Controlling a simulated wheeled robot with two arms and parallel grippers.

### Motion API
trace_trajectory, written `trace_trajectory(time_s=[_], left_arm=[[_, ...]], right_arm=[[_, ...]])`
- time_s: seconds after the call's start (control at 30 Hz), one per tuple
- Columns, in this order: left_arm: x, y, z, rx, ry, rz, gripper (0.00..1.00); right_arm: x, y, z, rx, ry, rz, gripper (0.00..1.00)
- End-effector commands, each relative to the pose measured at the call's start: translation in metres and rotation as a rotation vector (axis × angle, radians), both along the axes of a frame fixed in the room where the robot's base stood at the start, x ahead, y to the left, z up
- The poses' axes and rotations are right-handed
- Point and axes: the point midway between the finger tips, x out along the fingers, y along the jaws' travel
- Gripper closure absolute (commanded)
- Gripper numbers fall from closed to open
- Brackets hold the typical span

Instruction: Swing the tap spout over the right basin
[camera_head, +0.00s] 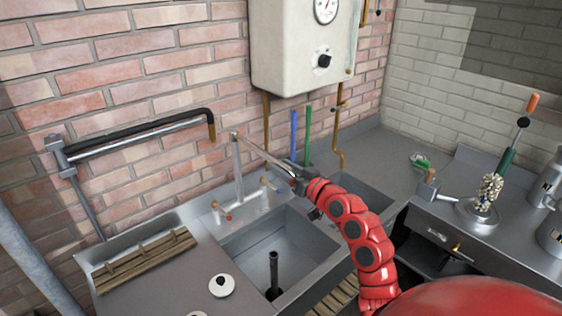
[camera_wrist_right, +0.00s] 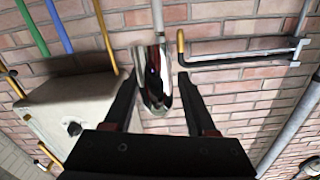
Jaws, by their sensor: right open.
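The tap (camera_head: 238,165) stands behind the sink, with a tall upright pipe on a base with small red and blue marks. Its thin metal spout (camera_head: 262,152) runs from the pipe's top toward the right and the front, to my right gripper (camera_head: 295,174). In the right wrist view the chrome spout (camera_wrist_right: 153,85) lies between my right gripper's (camera_wrist_right: 158,80) two dark, open fingers; contact cannot be told. The right basin (camera_head: 368,202) is partly hidden by my red arm. The left basin (camera_head: 252,252) holds a dark upright pipe. My left gripper is not in view.
A cream boiler (camera_head: 290,50) hangs on the brick wall, with blue and green rods and brass pipes below it. A wall bracket (camera_head: 135,135) with a black, brass-ended arm is left of the tap.

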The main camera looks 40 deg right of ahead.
Motion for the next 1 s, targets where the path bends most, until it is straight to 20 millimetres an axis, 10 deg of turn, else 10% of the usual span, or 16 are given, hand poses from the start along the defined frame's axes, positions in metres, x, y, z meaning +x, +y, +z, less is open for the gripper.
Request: trace_trajectory(time_s=[0.37, 0.7, 1.0], left_arm=[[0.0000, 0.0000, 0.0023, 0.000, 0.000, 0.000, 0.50], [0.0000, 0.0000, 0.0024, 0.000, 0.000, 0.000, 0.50], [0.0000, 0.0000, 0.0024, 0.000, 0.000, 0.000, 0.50]], right_arm=[[0.0084, 0.0015, -0.0002, -0.002, 0.000, 0.001, 0.43], [0.0081, 0.0012, 0.0000, -0.001, 0.000, 0.001, 1.00], [0.0081, 0.0010, 0.0001, -0.001, 0.000, 0.000, 1.00]])
